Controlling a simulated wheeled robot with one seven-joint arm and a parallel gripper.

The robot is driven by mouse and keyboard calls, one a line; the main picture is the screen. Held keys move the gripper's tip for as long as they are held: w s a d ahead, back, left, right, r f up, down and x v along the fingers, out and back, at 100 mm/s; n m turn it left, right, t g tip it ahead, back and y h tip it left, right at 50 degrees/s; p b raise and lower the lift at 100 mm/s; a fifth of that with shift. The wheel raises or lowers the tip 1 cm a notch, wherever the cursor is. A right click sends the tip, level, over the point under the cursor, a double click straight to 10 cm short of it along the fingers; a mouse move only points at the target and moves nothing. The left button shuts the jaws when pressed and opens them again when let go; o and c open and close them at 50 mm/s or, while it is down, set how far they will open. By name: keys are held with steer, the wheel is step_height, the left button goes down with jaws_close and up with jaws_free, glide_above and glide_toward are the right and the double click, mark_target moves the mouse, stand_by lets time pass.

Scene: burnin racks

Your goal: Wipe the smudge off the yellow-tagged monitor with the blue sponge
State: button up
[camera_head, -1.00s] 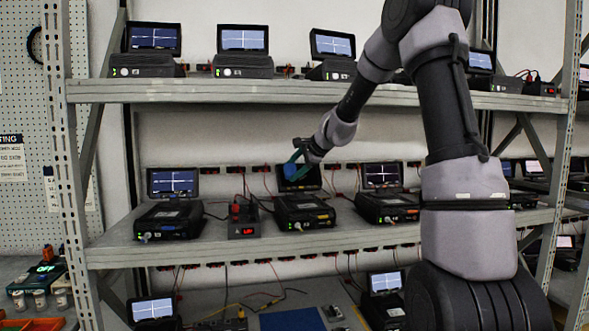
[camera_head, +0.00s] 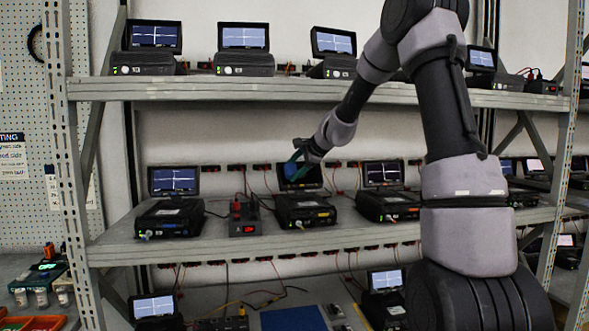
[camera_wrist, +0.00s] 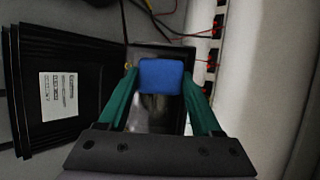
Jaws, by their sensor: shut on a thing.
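My gripper (camera_head: 297,164) is shut on the blue sponge (camera_head: 290,170) at the middle monitor on the middle shelf. In the wrist view the sponge (camera_wrist: 161,76) sits between the green fingers of my gripper (camera_wrist: 164,90), in front of the dark monitor screen (camera_wrist: 152,113). A pale greyish patch shows on that screen just below the sponge. In the head view the monitor (camera_head: 312,178) stands behind a black unit (camera_head: 304,209) with a yellow-orange tag (camera_head: 321,215). The sponge and fingers hide the screen's left part. I cannot tell whether the sponge touches it.
A small red-display box (camera_head: 243,219) and loose cables lie between units.

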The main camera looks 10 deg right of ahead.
mark_target(308, 174)
steer(key=shift+w+f, duration=0.35)
steer(key=shift+w, duration=0.05)
steer(key=shift+d, duration=0.15)
steer(key=shift+d+r, duration=0.1)
steer(key=shift+d, duration=1.65)
steer(key=shift+w+d, duration=0.2)
steer(key=shift+d, duration=1.65)
steer(key=shift+a, duration=0.1)
steer(key=shift+s+a, duration=0.15)
steer(key=shift+a, duration=1.75)
steer(key=shift+s+a, duration=0.1)
steer(key=shift+a, duration=1.8)
steer(key=shift+d, duration=0.1)
